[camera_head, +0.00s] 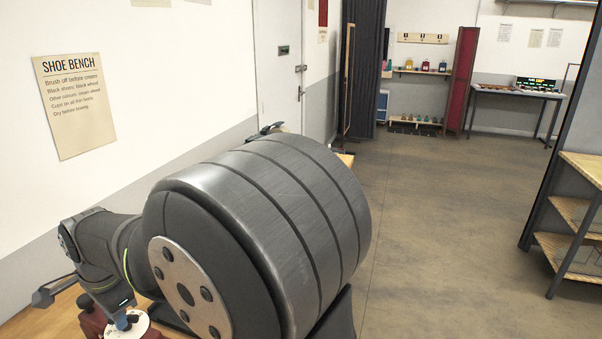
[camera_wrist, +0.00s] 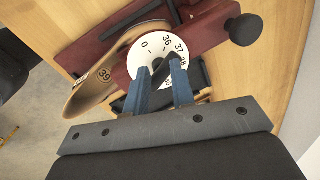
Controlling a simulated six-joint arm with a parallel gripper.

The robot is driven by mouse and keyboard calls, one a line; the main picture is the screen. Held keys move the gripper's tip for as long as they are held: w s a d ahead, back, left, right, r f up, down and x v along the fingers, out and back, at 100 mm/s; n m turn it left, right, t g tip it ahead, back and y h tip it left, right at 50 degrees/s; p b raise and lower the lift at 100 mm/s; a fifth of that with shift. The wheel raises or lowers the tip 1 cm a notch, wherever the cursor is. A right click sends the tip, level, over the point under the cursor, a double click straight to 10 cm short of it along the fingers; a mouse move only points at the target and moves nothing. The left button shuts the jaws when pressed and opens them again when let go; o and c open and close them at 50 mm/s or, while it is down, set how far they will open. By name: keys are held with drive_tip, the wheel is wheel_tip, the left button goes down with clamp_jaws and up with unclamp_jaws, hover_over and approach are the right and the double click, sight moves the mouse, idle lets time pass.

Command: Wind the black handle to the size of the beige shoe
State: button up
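The beige shoe (camera_wrist: 88,88) shows in the wrist view, left of a dark red stand, with a round mark reading 39. A white dial (camera_wrist: 150,50) on the stand carries 0, 36, 37 and 38, with further marks partly hidden. A black handle (camera_wrist: 176,65) lies as a dark bar across the dial. My gripper (camera_wrist: 160,68) has its two blue fingers over the dial, apart, around the bar; I cannot tell whether they touch it. In the head view my gripper (camera_head: 128,319) is low at the left, over the dial (camera_head: 136,329).
A black round knob (camera_wrist: 245,29) sticks out from the stand's right end. The stand (camera_wrist: 205,32) is on a wooden bench (camera_wrist: 270,75). In the head view a shoe bench notice (camera_head: 74,105) hangs on the left wall. Open floor (camera_head: 430,240) lies to the right, with wooden shelves (camera_head: 585,165) beyond.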

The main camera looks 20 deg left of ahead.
drive_tip(key=shift+o, duration=1)
drive_tip(key=shift+a+r+n, duration=0.1)
drive_tip(key=shift+r+n, duration=0.4)
drive_tip(key=shift+n, duration=0.2)
wheel_tip(320, 180, up, 14)
drive_tip(key=s+d+n+t+h, duration=0.1)
drive_tip(key=s+n+t, duration=0.1)
drive_tip(key=n, duration=2.2)
drive_tip(key=x, duration=1.6)
drive_tip(key=shift+s+d+f, duration=0.2)
drive_tip(key=shift+d+f, duration=0.05)
drive_tip(key=shift+d, duration=0.05)
clamp_jaws()
